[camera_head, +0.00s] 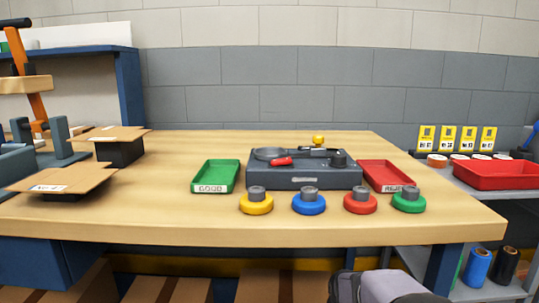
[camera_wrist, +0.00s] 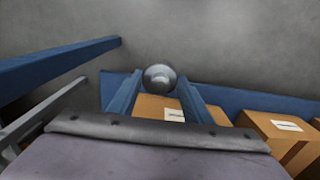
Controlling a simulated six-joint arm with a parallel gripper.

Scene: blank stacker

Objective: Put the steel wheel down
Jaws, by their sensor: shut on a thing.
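My gripper (camera_wrist: 159,97) shows in the wrist view as two blue fingers, shut on the steel wheel (camera_wrist: 160,77). The wheel is a shiny, round grey piece at the fingertips, its lower part between them. The wheel and fingers do not show in the head view. There, only a grey-purple part of my arm shows at the bottom edge, in front of the table (camera_head: 300,232).
A grey device (camera_head: 305,177) with a red handle stands between a green GOOD tray (camera_head: 232,186) and a red tray (camera_head: 388,180). Several coloured rings with grey knobs line its front. Cardboard boxes (camera_wrist: 277,132) lie beyond the fingers. The table's right front is clear.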

